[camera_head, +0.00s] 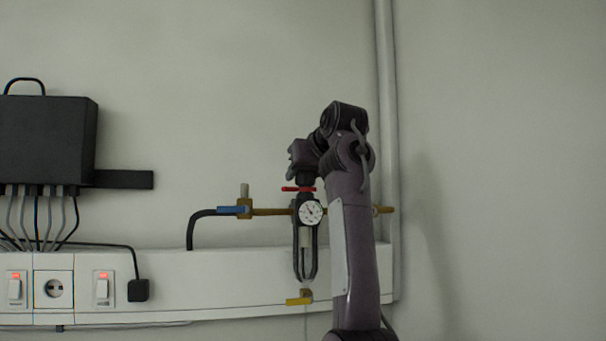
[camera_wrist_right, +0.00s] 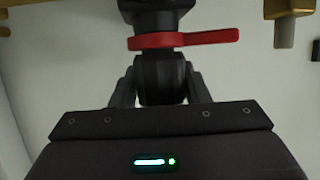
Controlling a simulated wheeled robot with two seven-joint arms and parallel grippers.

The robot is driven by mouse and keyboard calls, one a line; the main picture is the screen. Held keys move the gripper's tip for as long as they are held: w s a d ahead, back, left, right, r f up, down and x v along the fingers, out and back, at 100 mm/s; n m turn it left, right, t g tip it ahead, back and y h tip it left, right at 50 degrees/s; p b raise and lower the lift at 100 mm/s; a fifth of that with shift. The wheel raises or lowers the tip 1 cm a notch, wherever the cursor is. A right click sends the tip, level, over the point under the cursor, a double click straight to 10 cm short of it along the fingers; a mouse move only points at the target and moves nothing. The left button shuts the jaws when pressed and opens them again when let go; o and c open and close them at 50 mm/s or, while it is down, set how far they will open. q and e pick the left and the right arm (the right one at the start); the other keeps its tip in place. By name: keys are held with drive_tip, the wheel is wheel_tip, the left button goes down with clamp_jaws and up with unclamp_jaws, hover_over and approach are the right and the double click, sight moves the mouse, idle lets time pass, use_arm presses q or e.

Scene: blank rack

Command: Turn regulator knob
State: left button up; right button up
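The regulator is on a brass pipe on the wall, with a white round gauge (camera_head: 311,211) and a clear bowl in a black guard below. Its black knob (camera_wrist_right: 161,78) is on top, next to a red lever (camera_wrist_right: 195,39); the red lever also shows in the head view (camera_head: 298,189). My left gripper is not in view.
A white wall trunking (camera_head: 215,285) with switches and a socket runs behind. A black box (camera_head: 45,140) hangs at far left.

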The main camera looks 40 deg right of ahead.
drive_tip(key=shift+c, duration=1.2)
drive_tip(key=shift+w, duration=0.1)
drive_tip(key=shift+c, duration=1.3)
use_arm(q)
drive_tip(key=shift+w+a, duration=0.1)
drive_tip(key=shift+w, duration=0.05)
use_arm(e)
drive_tip(key=shift+f, duration=0.1)
